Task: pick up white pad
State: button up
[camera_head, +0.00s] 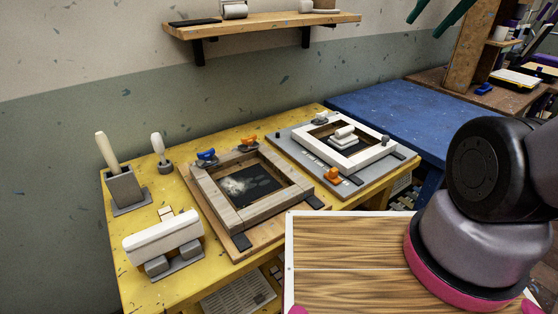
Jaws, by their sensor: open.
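A small white block-like thing, which looks like the white pad (342,142), rests on the dark panel inside a white frame (301,134). It looks stacked, with a rounded piece on top of a flatter one. The white frame lies on a grey board (286,145) at the far right end of the yellow table (115,215). My arm is at the right of the picture, nearer to me than the pad and apart from it. My gripper is not visible, so what it is near cannot be seen.
A wooden frame (211,199) with a dark panel lies mid-table. At left stand a white roller-like piece (162,238) on a grey stand and a holder (125,191) with a handle. A blue table (400,115) is behind right. A wood-grain board (345,265) fills the lower front.

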aim_at(343, 138)
jog(key=l+u, duration=1.15)
